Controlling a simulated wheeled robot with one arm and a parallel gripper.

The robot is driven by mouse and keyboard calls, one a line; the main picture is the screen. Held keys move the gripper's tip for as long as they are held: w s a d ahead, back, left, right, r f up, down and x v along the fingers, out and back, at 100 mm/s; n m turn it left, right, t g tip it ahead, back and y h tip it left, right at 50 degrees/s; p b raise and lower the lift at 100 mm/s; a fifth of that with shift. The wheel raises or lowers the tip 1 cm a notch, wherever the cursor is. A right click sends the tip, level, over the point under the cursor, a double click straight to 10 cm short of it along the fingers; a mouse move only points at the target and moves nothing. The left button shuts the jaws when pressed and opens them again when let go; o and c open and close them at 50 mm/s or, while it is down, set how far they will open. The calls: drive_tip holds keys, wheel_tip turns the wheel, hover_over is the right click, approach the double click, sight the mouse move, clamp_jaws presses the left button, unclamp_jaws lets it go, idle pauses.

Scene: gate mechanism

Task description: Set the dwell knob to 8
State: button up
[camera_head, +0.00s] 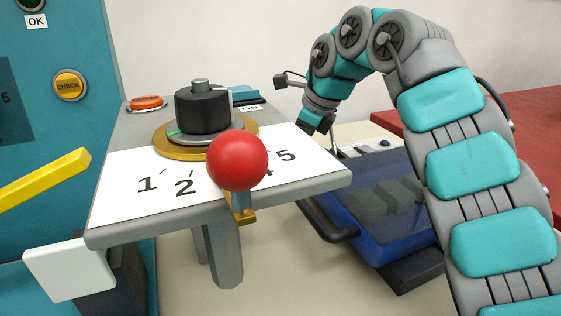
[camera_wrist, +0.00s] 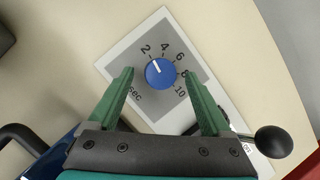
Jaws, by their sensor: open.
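The dwell knob (camera_wrist: 160,74) is a round blue dial with a white pointer line, on a grey and white plate (camera_wrist: 126,49) marked 2, 4, 6, 8, 10 and "sec". Its pointer is turned up and left, at about the 2. My gripper (camera_wrist: 158,76) is open, with one green finger on each side of the knob and a visible gap to it. How high the fingertips are above the plate I cannot tell. In the head view my gripper (camera_head: 312,122) is partly hidden behind the grey stand, and the knob is hidden.
A black ball lever (camera_wrist: 273,141) stands right of my fingers. A blue transparent box (camera_head: 375,200) with a dark handle is in front of my arm. The grey stand (camera_head: 322,187) carries a red ball (camera_head: 237,161) and a black dial (camera_head: 203,110). Bare table surrounds the plate's upper side.

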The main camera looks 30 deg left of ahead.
drive_tip(key=shift+a+f, duration=0.25)
drive_tip(key=shift+f, duration=0.3)
clamp_jaws()
idle(0.5)
